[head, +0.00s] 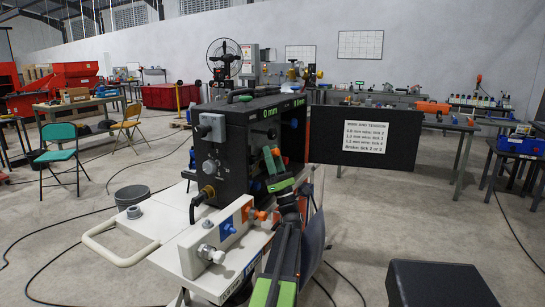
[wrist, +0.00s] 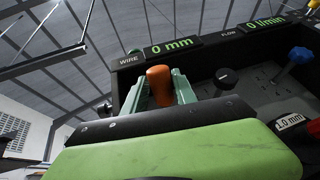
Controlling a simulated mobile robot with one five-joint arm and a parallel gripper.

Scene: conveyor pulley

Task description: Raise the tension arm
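The black wire-feed box (head: 228,150) stands on a pale cart, its side door open to the right. An orange-tipped handle (head: 269,159), which looks like the tension arm, shows at the box's open side. In the wrist view the orange handle (wrist: 159,84) stands upright between the pale green fingers of my gripper (wrist: 158,92). My gripper (head: 277,168) reaches into the open side from the front right. The handle nearly fills the gap between the fingers. I cannot tell whether they press on it. The handle's lower end is hidden by my gripper body.
The open door (head: 362,137) carries a white wire-and-tension sign (head: 369,137). The wrist view shows a black knob (wrist: 226,77), a blue handle (wrist: 298,58) and a "1.0 mm" label (wrist: 290,121). Displays read 0 mm and 0 l/min. A black box (head: 438,284) stands front right.

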